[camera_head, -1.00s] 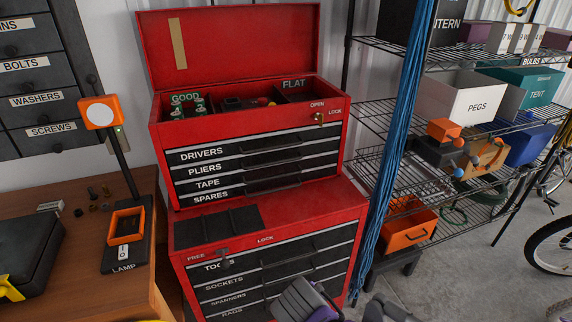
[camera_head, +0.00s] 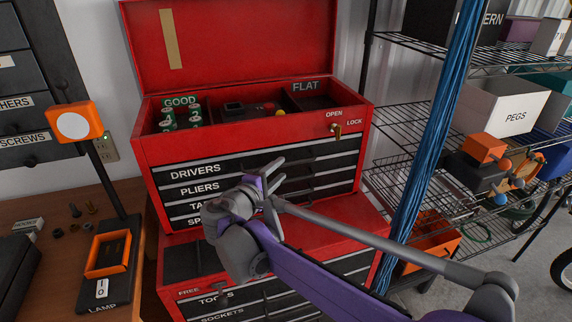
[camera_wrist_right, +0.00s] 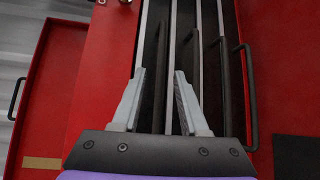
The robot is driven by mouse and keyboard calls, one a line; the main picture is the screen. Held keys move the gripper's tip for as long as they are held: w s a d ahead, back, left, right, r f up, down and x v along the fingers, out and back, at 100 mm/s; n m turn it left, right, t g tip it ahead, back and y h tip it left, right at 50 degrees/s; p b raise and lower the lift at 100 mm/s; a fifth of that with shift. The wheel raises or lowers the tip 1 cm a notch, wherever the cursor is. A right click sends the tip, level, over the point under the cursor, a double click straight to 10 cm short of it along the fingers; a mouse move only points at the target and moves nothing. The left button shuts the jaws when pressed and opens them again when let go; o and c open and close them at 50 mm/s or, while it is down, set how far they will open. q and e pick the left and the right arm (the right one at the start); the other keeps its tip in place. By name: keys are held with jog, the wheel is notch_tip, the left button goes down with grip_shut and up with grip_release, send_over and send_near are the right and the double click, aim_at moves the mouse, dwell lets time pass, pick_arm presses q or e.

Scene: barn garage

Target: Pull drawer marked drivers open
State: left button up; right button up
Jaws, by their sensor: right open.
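The drawer marked DRIVERS (camera_head: 196,172) is the top black drawer of the red tool chest (camera_head: 250,124) in the head view. It looks shut, with its front level with the drawers below. My right gripper (camera_head: 268,172) is open in front of the upper drawers and partly hides their handles. In the right wrist view, which is turned sideways, the open fingers (camera_wrist_right: 160,75) appear either side of the dark top drawer handle (camera_wrist_right: 161,60). Whether the handle lies between the fingers in depth, I cannot tell. My left gripper is out of view.
The chest lid stands raised (camera_head: 235,50). A lower red cabinet (camera_head: 330,215) stands beneath. A bench with a lamp (camera_head: 73,125) is at left; blue cables (camera_head: 435,120) and wire shelves are at right.

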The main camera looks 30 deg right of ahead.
aim_at(285, 165)
jog(key=shift+x, duration=2.35)
jog(key=shift+c, duration=0.2)
grip_shut()
